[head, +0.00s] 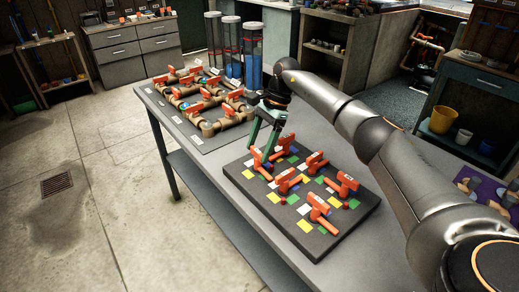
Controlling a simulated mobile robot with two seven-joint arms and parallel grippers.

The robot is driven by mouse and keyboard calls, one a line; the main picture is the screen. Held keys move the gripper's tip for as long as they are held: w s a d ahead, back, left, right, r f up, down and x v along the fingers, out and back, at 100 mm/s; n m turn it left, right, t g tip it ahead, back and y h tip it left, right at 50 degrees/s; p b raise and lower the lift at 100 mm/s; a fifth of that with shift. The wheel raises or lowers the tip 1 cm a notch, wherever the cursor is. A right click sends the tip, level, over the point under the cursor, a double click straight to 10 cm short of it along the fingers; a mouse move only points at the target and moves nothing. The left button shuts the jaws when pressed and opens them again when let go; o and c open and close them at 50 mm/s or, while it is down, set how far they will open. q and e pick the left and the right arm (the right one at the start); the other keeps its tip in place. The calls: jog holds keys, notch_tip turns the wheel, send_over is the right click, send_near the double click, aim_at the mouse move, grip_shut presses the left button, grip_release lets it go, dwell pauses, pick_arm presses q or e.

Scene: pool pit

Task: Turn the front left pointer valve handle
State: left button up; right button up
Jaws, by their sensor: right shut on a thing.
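A dark square board (345,222) lies on the grey table, with several orange pointer valve handles on it among coloured squares. My right gripper (259,152) has green fingers and reaches down to the board's left corner. It is shut on the orange pointer handle (258,161) there, and the fingers partly cover that handle. Other orange handles stand nearby: one (287,181) in the middle, one (316,163) behind it, one (345,184) at the right and one (319,208) towards the near corner. My left gripper is not in view.
A rack of brown pipes with orange valve handles (203,103) lies on the table's far left part. Clear cylinders (232,48) stand behind it. A purple mat (483,187) lies at the right. Bare table (378,272) shows in front of the board.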

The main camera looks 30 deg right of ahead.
jog(key=shift+n, duration=0.6)
jog(key=o, duration=1.3)
jog(key=shift+r, duration=0.1)
jog(key=p+v, duration=0.5)
jog(key=v, duration=0.7)
jog(key=shift+w+r, duration=0.25)
jog(key=shift+f, duration=0.1)
